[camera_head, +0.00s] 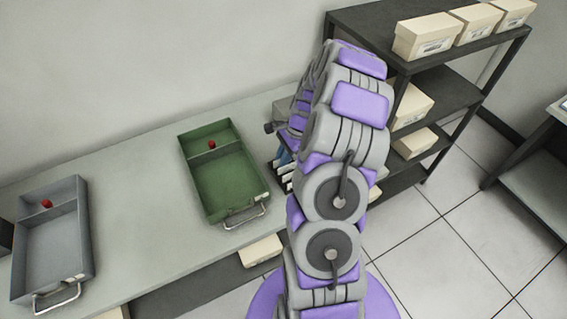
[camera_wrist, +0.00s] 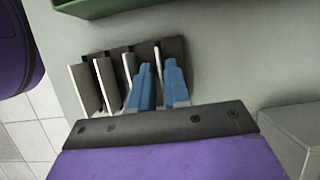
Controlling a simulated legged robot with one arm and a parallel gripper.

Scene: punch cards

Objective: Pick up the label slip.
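A dark rack (camera_wrist: 177,47) in the wrist view holds several upright, pale, thin slips (camera_wrist: 105,82) side by side. I cannot tell by a mark which one is the label slip. My gripper (camera_wrist: 159,68) has two blue fingers over the right part of the rack. The fingers are apart, and a thin pale slip (camera_wrist: 158,57) stands in the gap between them. I see no clear contact with it. Its lower part is hidden. In the head view the rack's slips (camera_head: 286,178) are mostly hidden behind my arm.
A green tray (camera_head: 222,180) and a grey tray (camera_head: 52,240) lie on the counter (camera_head: 140,225), each with a small red object. A grey block (camera_wrist: 295,135) is right of the gripper. A dark shelf (camera_head: 455,92) with pale boxes stands at right.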

